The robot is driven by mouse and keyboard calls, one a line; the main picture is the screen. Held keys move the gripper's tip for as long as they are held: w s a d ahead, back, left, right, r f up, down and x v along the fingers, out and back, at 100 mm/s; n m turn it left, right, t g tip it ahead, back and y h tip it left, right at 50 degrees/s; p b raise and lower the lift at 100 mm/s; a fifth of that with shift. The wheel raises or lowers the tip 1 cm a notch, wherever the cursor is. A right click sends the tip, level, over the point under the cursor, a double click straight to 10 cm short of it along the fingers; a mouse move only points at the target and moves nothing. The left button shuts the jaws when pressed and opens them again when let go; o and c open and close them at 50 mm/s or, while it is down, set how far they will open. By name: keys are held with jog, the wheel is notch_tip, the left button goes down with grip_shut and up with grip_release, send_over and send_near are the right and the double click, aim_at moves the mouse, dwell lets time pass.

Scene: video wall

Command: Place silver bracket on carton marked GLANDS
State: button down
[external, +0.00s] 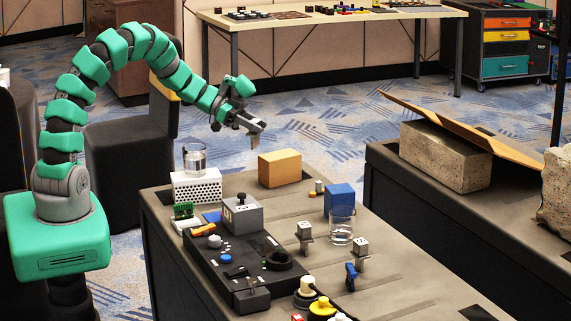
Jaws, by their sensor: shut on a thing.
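My gripper (257,126) is in the air above the back of the dark bench, shut on a small greyish piece that I take to be the silver bracket (254,139). The piece hangs below the fingertips, partly hidden by them, and its shape is hard to make out. A plain tan carton (280,169) stands on the bench below and a little right of the gripper, apart from the held piece. No GLANDS lettering can be read on it, so I cannot tell whether it is the marked carton.
A glass (194,158) stands on a white perforated box (196,187) left of the tan carton. A blue box (339,199) and another glass (341,226) stand to its right. A black control panel (240,256) fills the bench's left side. A speckled block (445,156) lies on the right bench.

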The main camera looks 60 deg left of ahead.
jog(key=w+f, duration=0.1)
jog(key=w, duration=0.2)
jog(key=w+a+f+b, duration=0.1)
jog(key=w+f, duration=0.1)
jog(key=w, duration=0.1)
jog(key=w+f, duration=0.1)
jog(key=w, duration=0.2)
jog(key=shift+a+f, duration=0.25)
jog(key=shift+a, duration=0.1)
jog(key=shift+r, duration=0.1)
jog(key=c, duration=1.1)
grip_release()
jog(key=shift+o, duration=0.2)
jog(key=p+v, duration=0.1)
jog(key=v, duration=1.1)
jog(key=shift+s, duration=0.1)
